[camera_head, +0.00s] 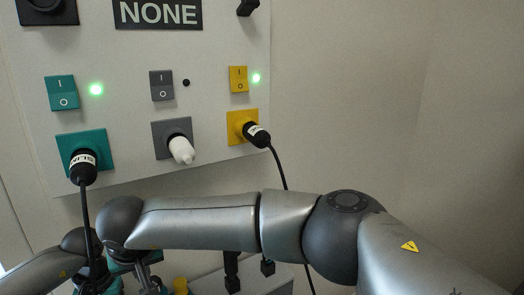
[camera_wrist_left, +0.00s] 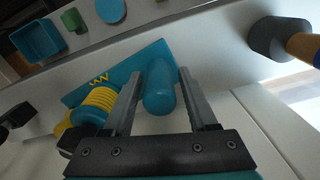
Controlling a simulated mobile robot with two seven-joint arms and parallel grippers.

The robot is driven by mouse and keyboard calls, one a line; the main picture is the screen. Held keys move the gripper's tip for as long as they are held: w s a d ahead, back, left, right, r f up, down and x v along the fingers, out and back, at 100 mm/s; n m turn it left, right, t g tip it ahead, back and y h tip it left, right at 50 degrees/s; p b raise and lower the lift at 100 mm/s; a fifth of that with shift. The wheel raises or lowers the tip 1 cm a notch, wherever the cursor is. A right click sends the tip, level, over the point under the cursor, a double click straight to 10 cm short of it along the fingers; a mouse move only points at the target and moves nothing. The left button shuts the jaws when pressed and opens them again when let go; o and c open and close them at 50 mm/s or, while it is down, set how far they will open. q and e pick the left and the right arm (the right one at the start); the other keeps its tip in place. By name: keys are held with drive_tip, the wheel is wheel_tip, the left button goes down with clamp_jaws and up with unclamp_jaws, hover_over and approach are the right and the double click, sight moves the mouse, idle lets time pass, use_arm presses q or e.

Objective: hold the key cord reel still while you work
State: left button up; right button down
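In the left wrist view, a reel-like part with a yellow coil (camera_wrist_left: 97,101) and teal ends, which I take for the key cord reel, lies at a tilted teal plate (camera_wrist_left: 152,56) with a yellow zigzag mark. A rounded teal cylinder (camera_wrist_left: 159,88) stands out beside the coil. My left gripper (camera_wrist_left: 160,73) is open, its fingers on either side of the cylinder with a small gap showing. The coil lies outside the left finger. In the head view my arms cover much of this area. My right gripper is not clearly visible.
A wall panel has teal (camera_head: 62,93), grey (camera_head: 161,86) and yellow (camera_head: 238,79) switches. Black plugs sit in the teal (camera_head: 83,168) and yellow (camera_head: 257,135) sockets; a white piece (camera_head: 181,150) fills the grey one. A teal bin (camera_wrist_left: 38,41) stands in the wrist view.

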use_arm(q)
drive_tip(key=shift+o, duration=0.9)
wheel_tip(320, 180, up, 8)
drive_tip(key=shift+f, duration=0.2)
